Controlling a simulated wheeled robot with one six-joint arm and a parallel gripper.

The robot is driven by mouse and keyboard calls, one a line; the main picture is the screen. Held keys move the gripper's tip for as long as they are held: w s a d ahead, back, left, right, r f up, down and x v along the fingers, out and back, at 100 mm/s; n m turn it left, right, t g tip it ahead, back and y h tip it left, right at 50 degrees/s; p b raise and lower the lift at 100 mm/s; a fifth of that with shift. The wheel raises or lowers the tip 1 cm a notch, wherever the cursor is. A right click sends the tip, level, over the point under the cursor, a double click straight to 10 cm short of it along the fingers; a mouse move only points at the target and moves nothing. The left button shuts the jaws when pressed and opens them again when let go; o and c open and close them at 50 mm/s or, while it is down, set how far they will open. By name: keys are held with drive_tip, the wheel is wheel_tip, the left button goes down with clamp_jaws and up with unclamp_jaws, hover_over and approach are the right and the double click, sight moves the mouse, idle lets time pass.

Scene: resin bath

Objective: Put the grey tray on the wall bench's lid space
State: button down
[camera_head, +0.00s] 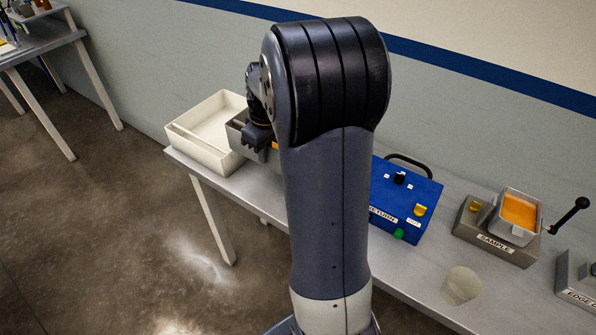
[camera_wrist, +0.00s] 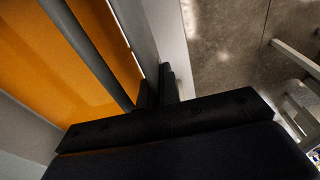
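The grey tray (camera_head: 238,128) is at the back left of the wall bench, right beside a white tray, and mostly hidden behind my arm. In the wrist view the grey tray (camera_wrist: 137,30) shows grey walls and orange contents. My gripper (camera_head: 256,140) is at the tray's near side. In the wrist view its dark fingertips (camera_wrist: 155,85) sit close together on both sides of the tray's wall, seemingly pinching it. I cannot tell whether the tray rests on the bench or is slightly lifted. No lid space label is readable.
The white tray (camera_head: 205,150) stands at the bench's left end. A blue control box (camera_head: 404,200), a SAMPLE stand (camera_head: 494,243) with an orange-filled cup, a translucent disc (camera_head: 461,285) and a lever fixture (camera_head: 577,280) lie rightward. The wall bench (camera_head: 425,285) has bare room near its front edge.

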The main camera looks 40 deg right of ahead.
wheel_tip(320, 180, down, 12)
drive_tip(key=shift+r+p, duration=0.15)
drive_tip(key=shift+p, duration=0.3)
drive_tip(key=c, duration=2.1)
unclamp_jaws()
drive_tip(key=shift+f, duration=0.2)
drive_tip(key=o, duration=0.5)
drive_tip(key=shift+r, duration=0.1)
drive_tip(key=shift+c, duration=0.2)
drive_tip(key=r, duration=0.4)
drive_tip(key=s+r, duration=0.1)
drive_tip(key=r, duration=0.3)
drive_tip(key=r+b, duration=0.1)
drive_tip(key=r, duration=0.3)
drive_tip(key=shift+s+d+r, duration=0.1)
drive_tip(key=shift+s+d, duration=0.1)
